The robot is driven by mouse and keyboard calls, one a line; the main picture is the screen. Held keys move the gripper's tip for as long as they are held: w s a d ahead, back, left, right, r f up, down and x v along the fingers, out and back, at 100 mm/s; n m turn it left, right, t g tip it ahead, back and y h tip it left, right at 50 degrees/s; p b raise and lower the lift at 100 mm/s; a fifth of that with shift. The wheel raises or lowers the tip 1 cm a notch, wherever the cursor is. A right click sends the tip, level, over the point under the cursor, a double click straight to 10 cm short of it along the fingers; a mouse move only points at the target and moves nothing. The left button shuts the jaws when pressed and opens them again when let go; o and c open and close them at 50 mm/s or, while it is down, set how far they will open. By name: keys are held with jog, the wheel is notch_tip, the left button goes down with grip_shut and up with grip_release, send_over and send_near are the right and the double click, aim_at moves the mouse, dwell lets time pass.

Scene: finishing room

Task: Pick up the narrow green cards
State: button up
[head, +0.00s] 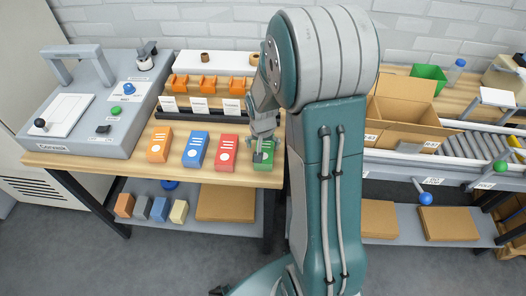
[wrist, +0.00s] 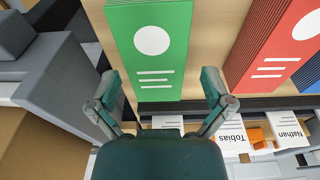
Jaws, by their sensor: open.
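The narrow green cards (head: 265,160) form a stack at the right end of the row on the wooden table, partly hidden by my gripper (head: 263,150) in the head view. In the wrist view the green stack (wrist: 150,60) shows a white circle and white lines. My gripper (wrist: 161,82) is open there, one finger toward each side of the stack's near end. The fingers look empty. I cannot tell how far above the cards they are.
Red cards (head: 228,150), blue cards (head: 195,150) and orange cards (head: 159,145) stand to the left. Behind them is a dark rack (head: 190,134) with white name cards. A grey console (head: 60,142) fills the table's left. An open cardboard box (head: 400,135) stands right of my arm.

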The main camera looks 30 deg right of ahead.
jog(key=shift+w+d+f, duration=0.1)
jog(key=shift+f, duration=0.65)
jog(key=shift+d+f, duration=0.35)
jog(key=shift+f, duration=0.05)
jog(key=shift+a, duration=0.2)
jog(key=c, duration=1.1)
jog(key=shift+c, duration=0.2)
